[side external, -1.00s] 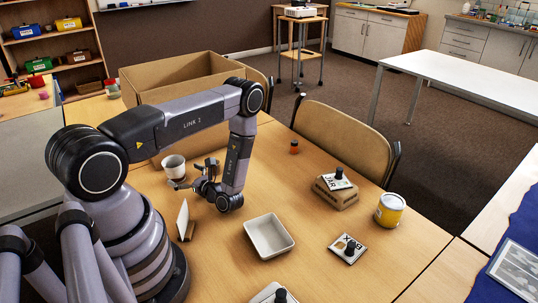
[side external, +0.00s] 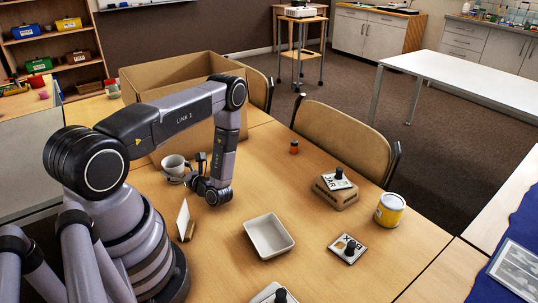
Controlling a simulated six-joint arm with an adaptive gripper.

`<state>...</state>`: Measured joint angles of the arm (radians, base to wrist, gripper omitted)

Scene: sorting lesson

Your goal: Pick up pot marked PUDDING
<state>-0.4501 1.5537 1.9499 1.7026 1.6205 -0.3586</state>
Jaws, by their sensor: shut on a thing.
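My gripper (side external: 187,176) is low over the table at the pot's right side, shut on the pot. The fingertips are small and partly hidden, so the exact contact is hard to see. I cannot see a gap under the pot.
The open cardboard box (side external: 187,75) stands behind the pot. A white upright card (side external: 183,219) is close in front.

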